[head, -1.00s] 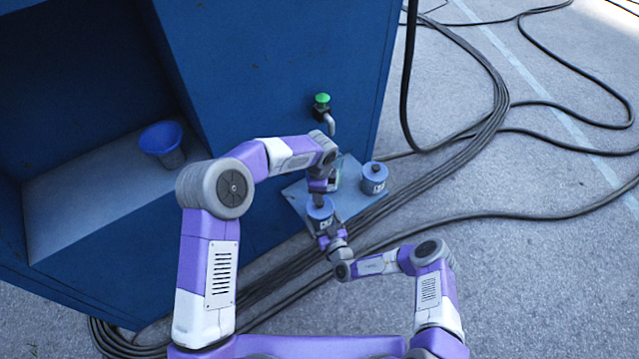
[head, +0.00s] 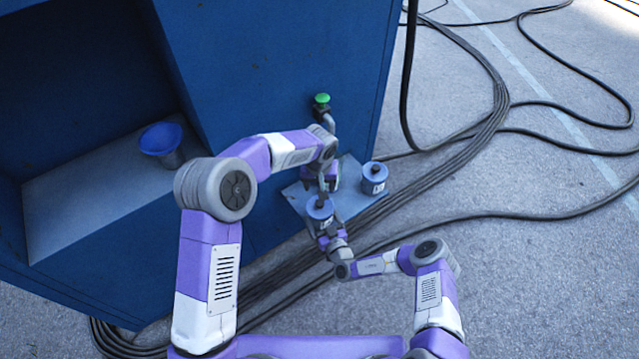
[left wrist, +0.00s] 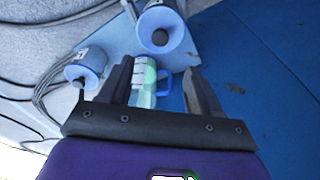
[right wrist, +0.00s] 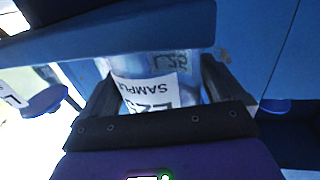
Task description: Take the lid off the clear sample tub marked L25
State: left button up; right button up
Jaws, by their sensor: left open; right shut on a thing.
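The clear tub marked L25 shows in the right wrist view (right wrist: 160,90), its label upside down. My right gripper (right wrist: 158,80) is shut around its body. In the head view its blue lid (head: 320,210) with a dark knob is on top. The same lid also shows in the left wrist view (left wrist: 160,38). A second tub with a blue lid (head: 374,178) stands to the right, apart from both grippers; it also shows in the left wrist view (left wrist: 84,72). My left gripper (left wrist: 160,72) is open and empty, close beside the held tub.
A clear jug with a blue handle (left wrist: 145,82) shows between and beyond my left fingers. The tubs are over a small blue plate (head: 350,200) against the blue cabinet (head: 270,70).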

aim_at(320, 203)
pick_arm(q)
jog(key=f, duration=0.4)
jog(key=w+f, duration=0.1)
jog(key=f, duration=0.7)
jog(key=shift+w, duration=0.4)
jog(key=shift+r, duration=0.1)
grip_shut()
jog(key=shift+r, duration=0.2)
jog(key=shift+r, duration=0.95)
